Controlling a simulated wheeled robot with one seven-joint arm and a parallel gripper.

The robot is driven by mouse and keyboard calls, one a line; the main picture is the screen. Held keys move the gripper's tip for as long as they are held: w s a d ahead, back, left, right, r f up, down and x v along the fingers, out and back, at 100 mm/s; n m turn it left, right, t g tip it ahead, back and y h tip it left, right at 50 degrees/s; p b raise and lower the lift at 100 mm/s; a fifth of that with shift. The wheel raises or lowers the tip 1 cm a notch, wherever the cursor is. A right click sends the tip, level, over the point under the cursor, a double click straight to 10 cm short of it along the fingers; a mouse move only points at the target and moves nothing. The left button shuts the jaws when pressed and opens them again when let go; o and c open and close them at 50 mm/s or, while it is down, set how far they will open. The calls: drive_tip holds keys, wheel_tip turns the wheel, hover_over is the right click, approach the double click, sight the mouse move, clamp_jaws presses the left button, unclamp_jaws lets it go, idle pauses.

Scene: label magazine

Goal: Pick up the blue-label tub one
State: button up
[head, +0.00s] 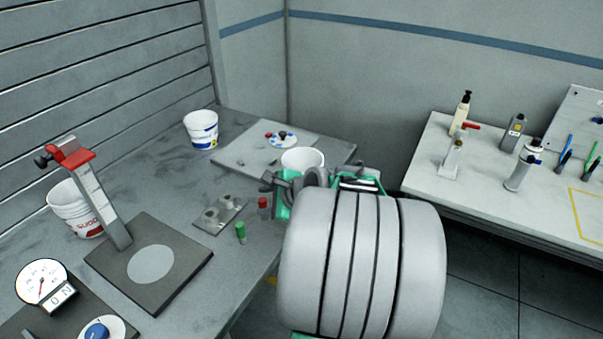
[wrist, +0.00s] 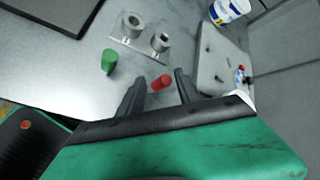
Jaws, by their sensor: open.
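The tub with a blue label (head: 201,130) stands upright on the grey bench near the back wall, left of the grey board. It also shows in the wrist view (wrist: 229,10), cut by the top edge. My gripper (wrist: 158,86) is open, with nothing held, over the bench's front edge, to the right of and nearer than that tub. In the wrist view, a red plug (wrist: 162,82) appears between its fingers. In the head view my own arm hides much of the gripper.
A red-label tub (head: 72,212) stands behind the stand with the red clamp (head: 95,195). Another white tub (head: 302,159) is partly hidden behind my gripper. A green plug (head: 241,232) and a two-socket block (head: 220,215) lie nearby. Bench between block and blue-label tub is clear.

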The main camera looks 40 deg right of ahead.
drive_tip(key=s+d+r+m+t+h, duration=0.1)
drive_tip(key=d+r+m+t, duration=0.1)
drive_tip(key=d+m, duration=0.35)
drive_tip(key=s+d+r+m+t+h, duration=0.1)
drive_tip(key=s+d+r+m, duration=0.1)
drive_tip(key=d+m, duration=0.4)
drive_tip(key=shift+t, duration=0.3)
drive_tip(key=x, duration=0.4)
drive_tip(key=p+x, duration=0.1)
drive_tip(key=x, duration=0.3)
drive_tip(key=d+x, duration=0.1)
drive_tip(key=x, duration=0.3)
drive_tip(key=shift+f, duration=0.2)
clamp_jaws()
